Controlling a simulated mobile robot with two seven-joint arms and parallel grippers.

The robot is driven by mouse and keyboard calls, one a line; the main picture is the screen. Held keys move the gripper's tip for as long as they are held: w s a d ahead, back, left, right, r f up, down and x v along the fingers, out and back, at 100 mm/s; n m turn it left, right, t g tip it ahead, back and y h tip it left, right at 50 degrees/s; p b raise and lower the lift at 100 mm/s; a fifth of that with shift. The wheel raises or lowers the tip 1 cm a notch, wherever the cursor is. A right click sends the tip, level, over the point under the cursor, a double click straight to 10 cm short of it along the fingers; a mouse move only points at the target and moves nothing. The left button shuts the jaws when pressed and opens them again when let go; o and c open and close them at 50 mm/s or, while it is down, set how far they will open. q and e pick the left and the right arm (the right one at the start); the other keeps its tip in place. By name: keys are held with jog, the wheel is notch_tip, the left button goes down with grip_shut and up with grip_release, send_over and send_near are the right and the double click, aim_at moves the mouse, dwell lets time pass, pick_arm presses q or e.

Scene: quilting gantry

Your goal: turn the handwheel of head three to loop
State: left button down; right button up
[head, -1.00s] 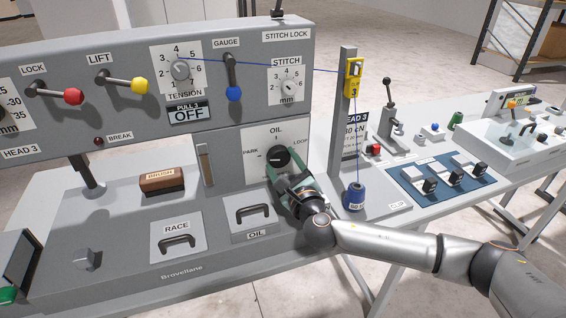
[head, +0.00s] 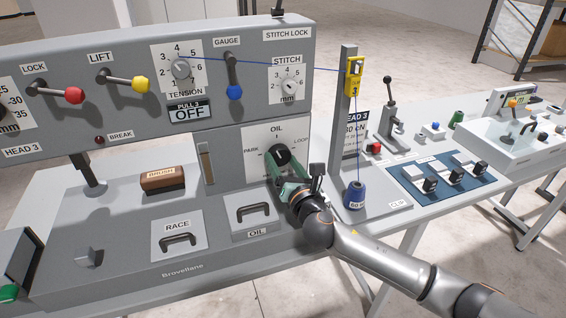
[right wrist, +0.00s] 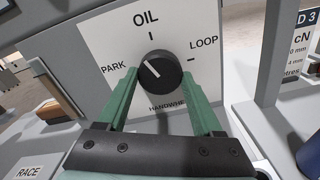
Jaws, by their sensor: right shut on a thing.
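The handwheel (head: 281,153) is a round black knob on a white plate marked PARK, OIL and LOOP, on the front of head three. In the right wrist view, the handwheel (right wrist: 161,70) has its white pointer line aimed up and left, between PARK and OIL. My right gripper (head: 284,172) has green fingers and reaches the knob from the front right. In the right wrist view, the right gripper's fingers (right wrist: 161,78) lie on either side of the knob, shut on it. The word HANDWHEEL is partly hidden below the knob. My left gripper is not in view.
A blue thread cone (head: 354,195) stands right of my gripper, near a grey post with a yellow tag (head: 354,76). The OIL hatch (head: 252,213) and RACE hatch (head: 178,237) lie in front to the left. A brush (head: 162,180) lies farther left.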

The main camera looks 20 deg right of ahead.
jog(key=m, duration=0.6)
jog(key=shift+m, duration=0.3)
jog(key=m, duration=0.5)
jog(key=shift+r, duration=0.1)
jog(key=m, duration=0.5)
jog(key=shift+m, duration=0.4)
jog(key=m, duration=0.5)
jog(key=shift+r+p, duration=0.1)
jog(key=shift+p, duration=0.3)
jog(key=o, duration=1.4)
jog(key=shift+c, duration=0.2)
